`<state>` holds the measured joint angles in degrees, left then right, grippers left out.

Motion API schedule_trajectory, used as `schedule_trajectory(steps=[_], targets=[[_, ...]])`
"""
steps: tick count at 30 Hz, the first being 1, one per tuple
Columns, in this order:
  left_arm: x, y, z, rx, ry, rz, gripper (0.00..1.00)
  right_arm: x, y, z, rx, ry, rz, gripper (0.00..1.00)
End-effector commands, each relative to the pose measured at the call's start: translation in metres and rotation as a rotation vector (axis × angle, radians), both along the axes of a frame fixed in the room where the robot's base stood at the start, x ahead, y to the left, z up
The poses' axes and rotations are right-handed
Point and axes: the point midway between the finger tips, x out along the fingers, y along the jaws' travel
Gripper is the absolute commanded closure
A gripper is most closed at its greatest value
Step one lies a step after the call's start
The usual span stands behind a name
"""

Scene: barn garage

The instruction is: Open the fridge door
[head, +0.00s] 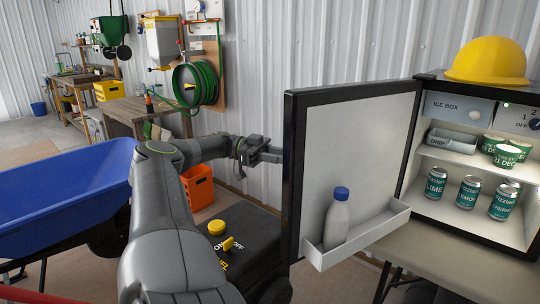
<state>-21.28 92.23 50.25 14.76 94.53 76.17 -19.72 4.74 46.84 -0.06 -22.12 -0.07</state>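The small black fridge (433,86) stands at the right with its lit white interior showing. Its door (359,150) is swung wide open toward the left, its inner face turned to me. A white bottle with a blue cap (337,218) stands in the door bin (357,240). My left gripper (272,154) is at the outer side of the door, close to its free edge. Its fingertips reach the dark door edge or pass behind it, so whether they touch or grip anything is hidden. My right gripper is not in view.
Several cans (467,192) and tubs (506,155) are on the fridge shelves. A yellow hard hat (488,61) sits on top. A blue wheelbarrow (66,190) is at the left. A black box with yellow knobs (247,243) and an orange crate (198,186) lie below my arm.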

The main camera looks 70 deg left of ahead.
Motion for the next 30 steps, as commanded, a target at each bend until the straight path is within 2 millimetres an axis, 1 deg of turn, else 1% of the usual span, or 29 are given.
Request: schedule_trajectory(steps=[1,6,12,19,30], targets=[[-0.005,0.006,-0.002,0.001,-0.002,0.005,0.69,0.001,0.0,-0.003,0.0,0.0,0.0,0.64],[-0.019,0.023,-0.002,0.0,-0.006,0.005,0.69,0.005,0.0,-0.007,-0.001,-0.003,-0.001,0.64],[-0.03,0.037,-0.001,0.002,-0.007,0.003,0.69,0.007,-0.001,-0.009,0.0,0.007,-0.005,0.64],[-0.036,0.043,-0.001,-0.001,-0.002,0.003,0.69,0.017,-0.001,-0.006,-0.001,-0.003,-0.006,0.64],[-0.037,0.043,0.0,-0.001,0.0,0.002,0.69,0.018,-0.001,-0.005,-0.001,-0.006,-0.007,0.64]])
